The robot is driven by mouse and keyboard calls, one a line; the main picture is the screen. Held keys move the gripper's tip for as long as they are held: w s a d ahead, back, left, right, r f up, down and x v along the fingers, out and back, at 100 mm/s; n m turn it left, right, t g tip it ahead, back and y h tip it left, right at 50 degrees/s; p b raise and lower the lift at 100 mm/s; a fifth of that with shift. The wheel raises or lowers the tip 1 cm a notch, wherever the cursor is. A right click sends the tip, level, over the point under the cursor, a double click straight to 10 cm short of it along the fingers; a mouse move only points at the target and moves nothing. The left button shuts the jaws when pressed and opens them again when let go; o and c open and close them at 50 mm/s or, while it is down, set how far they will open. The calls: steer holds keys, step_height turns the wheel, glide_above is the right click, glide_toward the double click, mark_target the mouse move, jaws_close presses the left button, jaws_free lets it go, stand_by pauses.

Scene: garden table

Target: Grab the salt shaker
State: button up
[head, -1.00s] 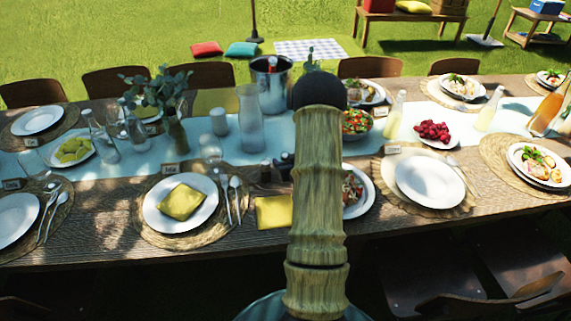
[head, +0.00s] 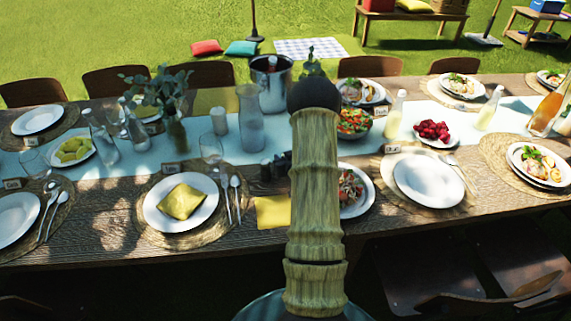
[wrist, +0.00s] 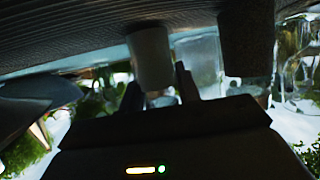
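In the wrist view, which is upside down, a plain white cylinder (wrist: 150,55), which looks like the salt shaker, stands on the table between and just beyond my fingertips. My gripper (wrist: 158,90) is open, with a gap between its two dark fingers. I cannot tell whether either finger touches the cylinder. A dark brown cylinder (wrist: 245,45) stands close by on the right. In the head view, a small dark shaker-like object (head: 265,170) stands left of my arm. My arm covers much of that area, and the white cylinder is not clearly seen there.
A wine glass (head: 211,147), a plate with a yellow napkin (head: 155,218) and a salad plate (head: 355,205) are nearby.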

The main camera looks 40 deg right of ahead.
steer(key=shift+c, duration=0.7)
steer(key=shift+r, duration=0.1)
step_height(320, 180, up, 10)
steer(key=shift+f, duration=0.1)
steer(key=shift+a, duration=0.1)
